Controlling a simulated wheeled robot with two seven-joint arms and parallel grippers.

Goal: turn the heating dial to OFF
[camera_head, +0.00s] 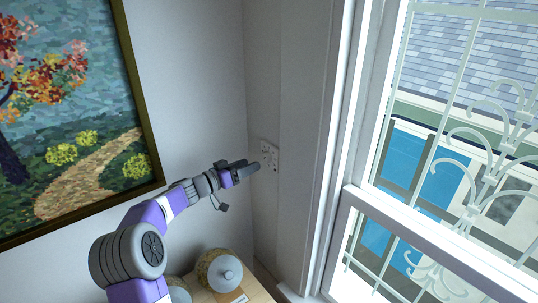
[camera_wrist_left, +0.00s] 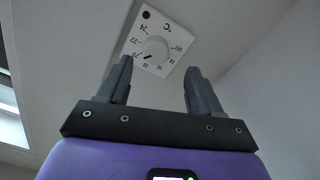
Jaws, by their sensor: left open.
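The heating dial is a white plate (camera_head: 269,157) on the wall beside the window frame. In the left wrist view the plate (camera_wrist_left: 170,32) carries a round white knob (camera_wrist_left: 157,47), numbers from 14 to 24 and an OFF mark on its right side. The knob's dark pointer mark faces lower left, about between 18 and 20. My left gripper (camera_head: 252,169) is just in front of the plate and partly overlaps it in the head view. In the wrist view its two fingers (camera_wrist_left: 160,68) are apart and empty, below the knob. I cannot tell whether they touch the plate.
A framed painting (camera_head: 147,142) hangs on the left wall. A window with a white frame (camera_head: 335,150) is to the right. Below my arm, a patterned jar with a pale lid (camera_head: 226,277) stands on a wooden surface (camera_head: 258,289). The wall around the plate is bare.

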